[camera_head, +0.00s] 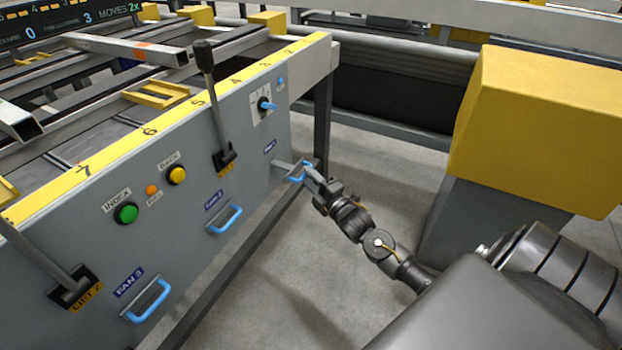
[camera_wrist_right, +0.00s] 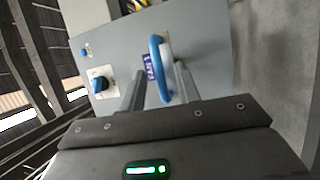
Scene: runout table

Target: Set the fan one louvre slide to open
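The fan one louvre slide has a blue handle (camera_head: 299,173) at the right end of the grey panel. A pale bar shows between the handle and the panel, and the handle stands further out than the other two. In the wrist view the blue handle (camera_wrist_right: 157,66) runs between my fingers. My right gripper (camera_head: 309,174) is at this handle; in the wrist view its fingers (camera_wrist_right: 160,88) are apart, one on each side, with gaps visible. Its label (camera_wrist_right: 149,68) is partly hidden by the handle. My left gripper is not in view.
The fan two handle (camera_head: 225,220) and fan three handle (camera_head: 148,301) are further left. A blue knob (camera_head: 266,105), a green button (camera_head: 126,213), a yellow button (camera_head: 176,175) and a black lever (camera_head: 212,105) are on the panel. A yellow-topped block (camera_head: 540,125) stands right.

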